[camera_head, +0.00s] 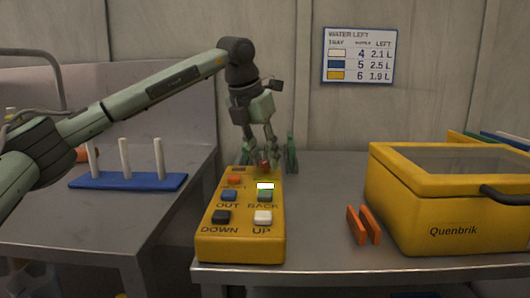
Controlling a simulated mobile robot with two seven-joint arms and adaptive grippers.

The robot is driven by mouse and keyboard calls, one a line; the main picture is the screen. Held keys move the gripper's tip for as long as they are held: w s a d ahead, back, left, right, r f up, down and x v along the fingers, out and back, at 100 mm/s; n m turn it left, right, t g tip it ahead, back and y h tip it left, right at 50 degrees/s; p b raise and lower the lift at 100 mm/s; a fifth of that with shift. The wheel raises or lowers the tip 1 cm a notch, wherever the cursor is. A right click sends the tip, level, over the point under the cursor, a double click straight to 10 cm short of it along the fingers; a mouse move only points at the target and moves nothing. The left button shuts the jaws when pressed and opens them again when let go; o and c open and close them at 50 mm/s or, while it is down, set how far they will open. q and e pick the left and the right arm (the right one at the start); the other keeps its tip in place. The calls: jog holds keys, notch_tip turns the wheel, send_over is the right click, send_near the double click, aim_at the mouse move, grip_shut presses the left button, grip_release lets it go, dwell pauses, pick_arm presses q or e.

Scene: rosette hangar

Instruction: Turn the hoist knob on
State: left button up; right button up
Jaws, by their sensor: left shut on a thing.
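A yellow control box (240,245) stands at the front left corner of the right-hand bench. It has several coloured buttons marked OUT, BACK, DOWN and UP; one more label is partly hidden. A small red knob (264,166) sits at its far end. My left gripper (264,160) reaches down over the far end of the box, its fingers shut on the red knob. The fingers partly cover the knob, so its turn position cannot be read. A white patch (265,186) shows above the green BACK button. My right gripper is not in view.
A yellow lidded case (420,215) marked Quenbrik stands on the right, beside two orange strips (363,226). Green upright pieces (291,155) stand just behind the control box. A blue base with white pegs (128,181) is on the left bench. A sign (359,55) hangs on the wall.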

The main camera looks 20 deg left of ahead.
pick_arm(q)
jog(key=shift+a+m+h, duration=0.1)
jog(key=shift+m+h, duration=0.2)
jog(key=shift+m, duration=0.3)
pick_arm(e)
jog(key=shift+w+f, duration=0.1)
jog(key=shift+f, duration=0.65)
pick_arm(q)
jog(key=o, duration=1.2)
jog(key=shift+c, duration=0.2)
jog(key=shift+r, duration=0.1)
jog(key=v, duration=1.2)
